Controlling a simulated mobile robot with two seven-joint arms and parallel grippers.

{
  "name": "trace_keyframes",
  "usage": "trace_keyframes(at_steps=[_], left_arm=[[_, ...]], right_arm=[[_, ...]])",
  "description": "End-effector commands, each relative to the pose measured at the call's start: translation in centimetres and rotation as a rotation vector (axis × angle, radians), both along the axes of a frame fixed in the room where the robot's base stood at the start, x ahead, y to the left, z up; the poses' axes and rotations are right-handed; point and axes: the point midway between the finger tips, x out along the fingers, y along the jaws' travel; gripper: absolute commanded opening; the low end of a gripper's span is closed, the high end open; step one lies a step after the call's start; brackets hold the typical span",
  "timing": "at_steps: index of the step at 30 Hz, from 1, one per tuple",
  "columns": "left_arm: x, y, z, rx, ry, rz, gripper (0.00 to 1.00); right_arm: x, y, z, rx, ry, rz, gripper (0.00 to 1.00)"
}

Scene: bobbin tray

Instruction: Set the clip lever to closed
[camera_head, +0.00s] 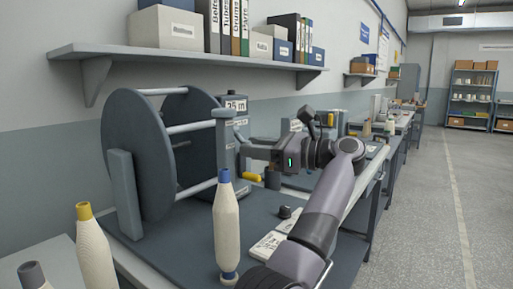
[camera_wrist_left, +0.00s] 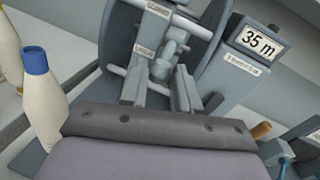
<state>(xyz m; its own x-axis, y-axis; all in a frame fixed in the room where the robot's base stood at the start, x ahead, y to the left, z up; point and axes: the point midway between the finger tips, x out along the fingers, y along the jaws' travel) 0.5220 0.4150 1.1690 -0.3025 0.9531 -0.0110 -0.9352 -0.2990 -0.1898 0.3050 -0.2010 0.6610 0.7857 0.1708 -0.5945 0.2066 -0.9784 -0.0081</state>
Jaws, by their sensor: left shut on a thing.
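The clip lever (camera_wrist_left: 173,45) is a grey part with a rounded end on the winder's clip, between two small labels in the left wrist view. My left gripper (camera_head: 243,150) reaches the winder's front from the right. In the left wrist view my left gripper (camera_wrist_left: 161,75) has its two grey fingers shut on the lever. The clip post (camera_head: 224,130) rises by the winder's front bar in the head view. There my gripper hides much of the lever, and I cannot tell its exact setting. My right gripper is not in view.
The winder's large grey disc (camera_head: 135,155) stands left of the gripper. A box with a 35 m display (camera_wrist_left: 259,42) is beside it. A blue-capped bobbin (camera_head: 226,230) stands close in front, and a yellow-capped bobbin (camera_head: 95,250) is farther left. The shelf (camera_head: 190,56) is above.

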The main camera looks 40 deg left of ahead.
Motion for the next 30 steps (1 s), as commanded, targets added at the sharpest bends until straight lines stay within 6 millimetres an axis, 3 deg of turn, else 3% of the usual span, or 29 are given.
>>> trace_keyframes(at_steps=[12, 24, 30], left_arm=[[0.1, -0.7, 2.1, -0.229, -0.027, -0.004, 0.01], [0.1, -0.8, 4.9, -0.605, -0.068, -0.002, 0.01], [0.1, -0.4, 5.9, -0.794, -0.089, -0.003, 0.01]], right_arm=[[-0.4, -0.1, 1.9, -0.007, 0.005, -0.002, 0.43], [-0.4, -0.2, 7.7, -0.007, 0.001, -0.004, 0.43], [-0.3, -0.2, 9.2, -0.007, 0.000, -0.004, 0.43]])
